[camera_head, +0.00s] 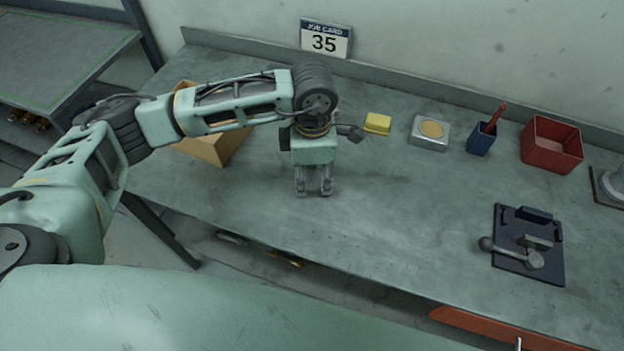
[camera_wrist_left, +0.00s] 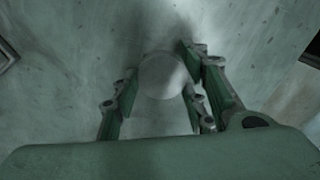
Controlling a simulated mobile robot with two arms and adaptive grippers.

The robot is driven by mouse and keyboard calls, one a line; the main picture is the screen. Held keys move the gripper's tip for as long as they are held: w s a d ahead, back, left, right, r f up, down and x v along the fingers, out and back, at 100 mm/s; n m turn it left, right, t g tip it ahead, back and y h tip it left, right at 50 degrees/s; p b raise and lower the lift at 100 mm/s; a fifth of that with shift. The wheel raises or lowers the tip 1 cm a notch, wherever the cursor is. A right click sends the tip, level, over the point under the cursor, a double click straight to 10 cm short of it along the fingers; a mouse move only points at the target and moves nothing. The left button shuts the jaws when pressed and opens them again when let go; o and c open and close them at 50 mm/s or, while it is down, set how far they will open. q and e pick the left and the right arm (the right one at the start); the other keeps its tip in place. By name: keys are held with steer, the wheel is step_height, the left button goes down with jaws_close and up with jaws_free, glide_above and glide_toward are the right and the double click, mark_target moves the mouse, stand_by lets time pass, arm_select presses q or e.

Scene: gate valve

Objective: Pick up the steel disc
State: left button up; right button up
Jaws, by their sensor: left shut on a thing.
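The steel disc (camera_wrist_left: 164,76) shows in the left wrist view as a round, pale grey plate between the fingers of my left gripper. My left gripper (camera_head: 314,191) points down over the workbench in the head view, and its fingers are shut on the disc. In the head view I cannot make out the disc, which is hidden or too small to tell there. How far the disc is above the bench top, if at all, I cannot tell. My right gripper is in neither view.
On the workbench (camera_head: 390,215) stand a cardboard box (camera_head: 215,148), a yellow block (camera_head: 377,123), a silver tin (camera_head: 429,132), a blue cup (camera_head: 481,138) with a red item, a red bin (camera_head: 550,144) and a dark fixture plate (camera_head: 510,262). The bench's middle is clear.

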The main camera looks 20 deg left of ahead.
arm_select(q)
steer(key=c, duration=0.3)
steer(key=shift+c, duration=0.4)
steer(key=shift+w+r, duration=0.1)
steer(key=shift+r, duration=0.1)
